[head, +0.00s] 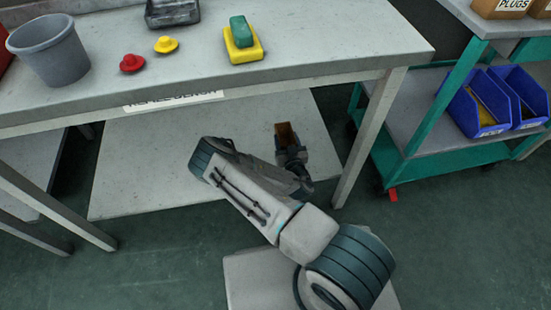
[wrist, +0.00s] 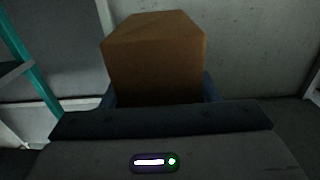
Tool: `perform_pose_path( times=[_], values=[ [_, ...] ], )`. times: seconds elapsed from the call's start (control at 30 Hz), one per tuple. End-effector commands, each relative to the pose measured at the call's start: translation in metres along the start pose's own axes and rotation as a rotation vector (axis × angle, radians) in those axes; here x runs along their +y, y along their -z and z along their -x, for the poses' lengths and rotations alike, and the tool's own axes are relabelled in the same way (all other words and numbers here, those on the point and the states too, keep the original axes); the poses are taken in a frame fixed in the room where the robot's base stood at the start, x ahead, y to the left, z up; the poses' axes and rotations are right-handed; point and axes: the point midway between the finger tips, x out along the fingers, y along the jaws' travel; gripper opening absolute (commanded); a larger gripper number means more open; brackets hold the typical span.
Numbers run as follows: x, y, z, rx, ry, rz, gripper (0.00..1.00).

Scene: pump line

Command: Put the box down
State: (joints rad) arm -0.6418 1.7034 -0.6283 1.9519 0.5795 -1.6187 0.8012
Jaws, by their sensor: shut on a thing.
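A brown cardboard box (head: 287,134) is in my gripper (head: 291,152), over the lower shelf (head: 135,165) of the workbench. In the wrist view the box (wrist: 155,55) fills the upper middle, with the two fingers (wrist: 157,92) at its left and right sides. The gripper is shut on it. The box's lower part is hidden behind the gripper body in the wrist view. I cannot tell whether the box touches the shelf.
The bench top (head: 320,45) is above the shelf, with a grey bucket (head: 50,50), a red knob-like part (head: 131,63), a yellow one (head: 166,45) and a yellow-green block (head: 243,42). A bench leg (head: 368,135) stands right of the gripper. A green cart (head: 425,140) holds blue bins (head: 480,105).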

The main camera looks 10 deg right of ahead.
Motion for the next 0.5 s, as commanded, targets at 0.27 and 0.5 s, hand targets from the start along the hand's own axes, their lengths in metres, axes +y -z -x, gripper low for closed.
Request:
perform_pose_path(
  times=[0.27, 0.5],
  values=[
    [-0.034, -0.025, 0.021, 0.001, 0.003, 0.0, 0.29],
    [-0.035, -0.047, 0.023, 0.0, 0.003, 0.001, 0.29]
  ],
)
